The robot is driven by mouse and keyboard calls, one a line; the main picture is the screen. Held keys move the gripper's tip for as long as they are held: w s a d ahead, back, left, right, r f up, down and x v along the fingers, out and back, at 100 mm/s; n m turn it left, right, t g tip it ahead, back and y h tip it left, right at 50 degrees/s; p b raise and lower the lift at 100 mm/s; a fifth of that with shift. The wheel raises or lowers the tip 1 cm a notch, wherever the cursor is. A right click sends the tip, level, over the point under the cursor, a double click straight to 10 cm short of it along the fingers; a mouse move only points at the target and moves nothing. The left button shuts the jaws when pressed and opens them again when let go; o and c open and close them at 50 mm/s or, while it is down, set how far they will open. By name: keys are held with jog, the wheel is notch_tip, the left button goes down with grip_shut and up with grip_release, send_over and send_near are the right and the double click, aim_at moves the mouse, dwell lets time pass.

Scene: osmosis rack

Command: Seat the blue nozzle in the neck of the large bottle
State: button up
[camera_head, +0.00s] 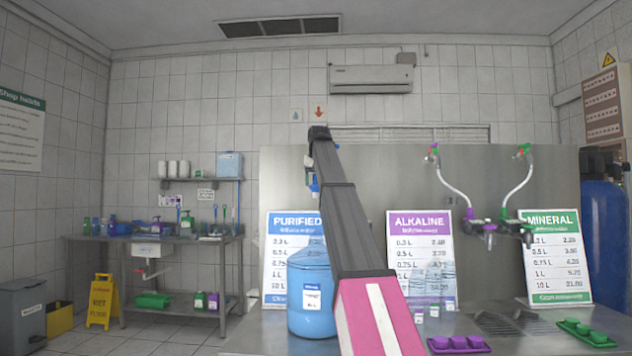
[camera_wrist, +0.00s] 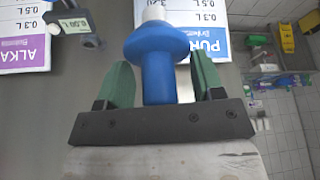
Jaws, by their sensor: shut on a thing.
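The blue nozzle (camera_wrist: 160,60) is held between the two green fingers of my gripper (camera_wrist: 161,72) in the wrist view. It has a wide collar and a white tip. In the head view, a bit of the blue nozzle (camera_head: 315,187) shows beside my arm, above the large bottle. The large bottle (camera_head: 311,288) is blue with a white label and stands on the metal counter in front of the Purified sign. My arm hides its right side and part of its top. The nozzle appears to be in the air, apart from the bottle. The neck is not clearly visible.
Purified (camera_head: 291,250), Alkaline (camera_head: 421,252) and Mineral (camera_head: 555,250) price signs stand along the counter. Purple (camera_head: 460,343) and green (camera_head: 588,332) trays of caps lie at the right front. Hose taps (camera_head: 483,230) hang at the right. Small bottles stand near the Alkaline sign.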

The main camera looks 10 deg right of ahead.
notch_tip(320, 180, down, 13)
jog(key=shift+r, duration=0.2)
dwell(3.0)
jog(key=shift+f, duration=0.45)
dwell(0.8)
jog(key=shift+f, duration=0.95)
jog(key=shift+f, duration=0.1)
jog(key=shift+f, duration=0.35)
jog(key=o, duration=1.2)
